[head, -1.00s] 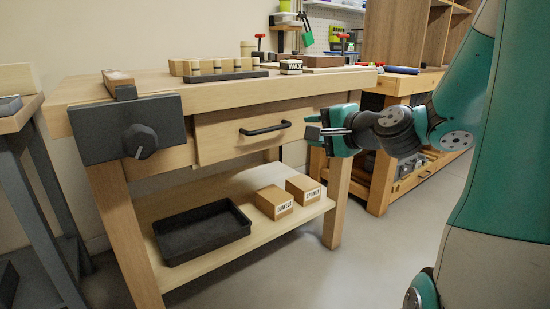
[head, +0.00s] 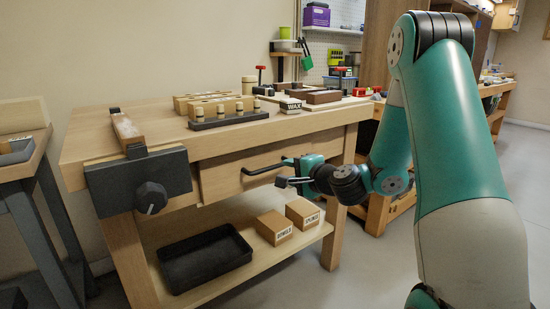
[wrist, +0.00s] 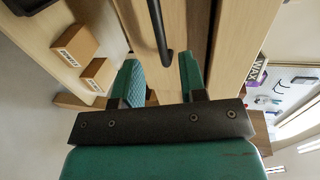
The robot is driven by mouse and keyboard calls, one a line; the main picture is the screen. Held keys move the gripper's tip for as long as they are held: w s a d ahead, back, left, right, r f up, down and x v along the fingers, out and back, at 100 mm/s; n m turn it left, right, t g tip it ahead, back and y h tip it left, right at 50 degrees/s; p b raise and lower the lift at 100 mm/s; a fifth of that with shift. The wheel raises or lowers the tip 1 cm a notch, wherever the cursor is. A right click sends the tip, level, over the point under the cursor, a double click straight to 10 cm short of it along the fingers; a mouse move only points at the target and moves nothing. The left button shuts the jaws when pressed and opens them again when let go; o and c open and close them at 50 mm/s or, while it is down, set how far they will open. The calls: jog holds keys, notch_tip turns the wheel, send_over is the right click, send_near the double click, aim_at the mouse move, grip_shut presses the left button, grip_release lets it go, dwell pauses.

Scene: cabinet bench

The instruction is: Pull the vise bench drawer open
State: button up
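The vise bench drawer (head: 235,176) has a plain wooden front and looks shut under the bench top; it also shows in the wrist view (wrist: 186,25). Its black bar handle (head: 262,169) runs across the front. My gripper (head: 285,172) is at the right end of this handle. In the wrist view, the two green fingers of my gripper (wrist: 159,72) are apart, and the end of the handle (wrist: 157,28) shows between them. I see no finger pressed on the bar. Whether the fingertips reach past the bar is unclear.
A dark vise (head: 138,182) juts from the bench's left front. A black tray (head: 204,257) and two labelled boxes (head: 274,228) (head: 303,213) stand on the lower shelf. Wooden blocks and a tin marked WAX (head: 290,106) are on top. The floor in front is clear.

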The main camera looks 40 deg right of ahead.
aim_at(276, 167)
jog(key=x, duration=0.8)
jog(key=shift+w+d+p, duration=0.1)
jog(key=shift+p, duration=0.25)
jog(key=shift+c, duration=0.5)
grip_shut()
